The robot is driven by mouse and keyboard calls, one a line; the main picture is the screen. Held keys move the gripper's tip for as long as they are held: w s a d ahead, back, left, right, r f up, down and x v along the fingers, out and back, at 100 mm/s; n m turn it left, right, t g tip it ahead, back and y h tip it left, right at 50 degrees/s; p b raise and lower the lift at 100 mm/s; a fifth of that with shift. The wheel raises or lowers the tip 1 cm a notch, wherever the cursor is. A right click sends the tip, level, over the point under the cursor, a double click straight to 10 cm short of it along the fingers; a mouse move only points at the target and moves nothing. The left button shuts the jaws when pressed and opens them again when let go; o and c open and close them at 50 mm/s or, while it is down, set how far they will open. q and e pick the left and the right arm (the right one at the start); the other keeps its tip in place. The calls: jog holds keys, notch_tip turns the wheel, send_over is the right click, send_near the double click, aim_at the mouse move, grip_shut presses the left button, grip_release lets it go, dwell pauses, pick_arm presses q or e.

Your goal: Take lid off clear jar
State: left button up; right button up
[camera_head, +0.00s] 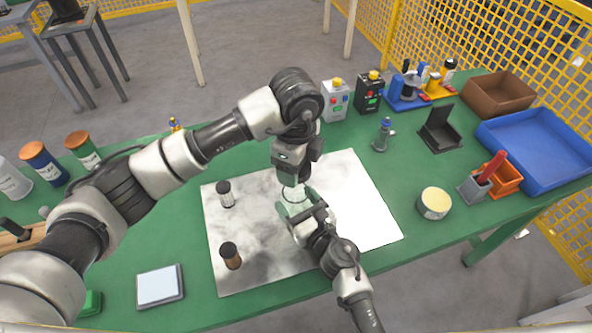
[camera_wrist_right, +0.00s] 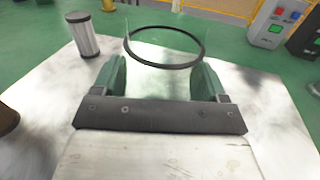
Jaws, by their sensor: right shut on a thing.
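The clear jar (camera_head: 296,196) stands on the pale mat, see-through with a dark ring. In the right wrist view its ring (camera_wrist_right: 165,66) shows large between the fingers, and clear glass shows above it. My right gripper (camera_head: 297,211) is shut on the jar, with a green-tinted finger on either side; these fingers also show in the wrist view (camera_wrist_right: 160,82). My left gripper (camera_head: 292,176) points down from above, right over the jar. Its fingertips are hard to make out, and I cannot tell whether it touches the lid. The lid is not clearly distinguishable.
A round tin (camera_head: 434,203) stands right of the mat. A blue tray (camera_head: 540,150) lies at the far right. The mat's right part is clear.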

jog(key=o, duration=1.7)
jog(key=shift+o, duration=0.2)
